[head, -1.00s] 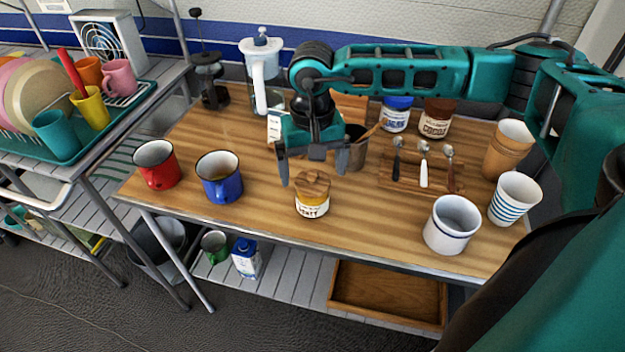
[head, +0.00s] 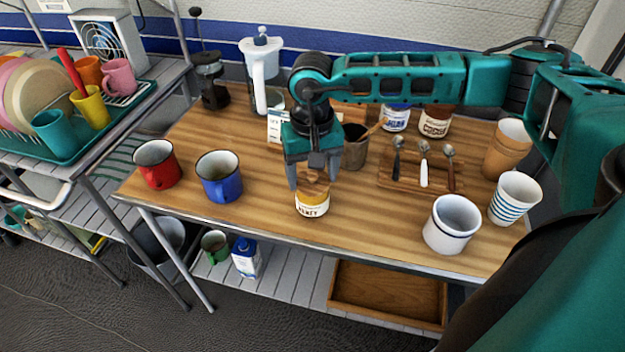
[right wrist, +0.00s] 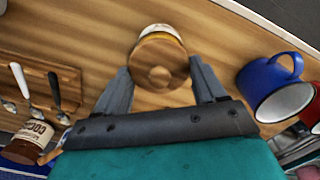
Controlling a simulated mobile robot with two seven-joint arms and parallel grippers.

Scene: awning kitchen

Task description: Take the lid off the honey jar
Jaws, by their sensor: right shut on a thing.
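The honey jar (head: 312,207) stands upright near the front edge of the wooden worktop, with a white label. Its round wooden lid (head: 312,186) sits at its top; I see no gap between them. My right gripper (head: 313,180) points down over the jar, with its fingers shut on the lid from both sides. In the right wrist view the lid (right wrist: 160,75) with its round knob is between the fingertips, and part of the jar (right wrist: 160,32) shows beyond it. My left gripper is not in view.
A blue mug (head: 219,177) and a red mug (head: 157,165) stand left of the jar. A cup with a wooden utensil (head: 355,150) stands behind right. A spoon rack (head: 400,178) and a white mug (head: 452,224) are to the right. The worktop between jar and white mug is clear.

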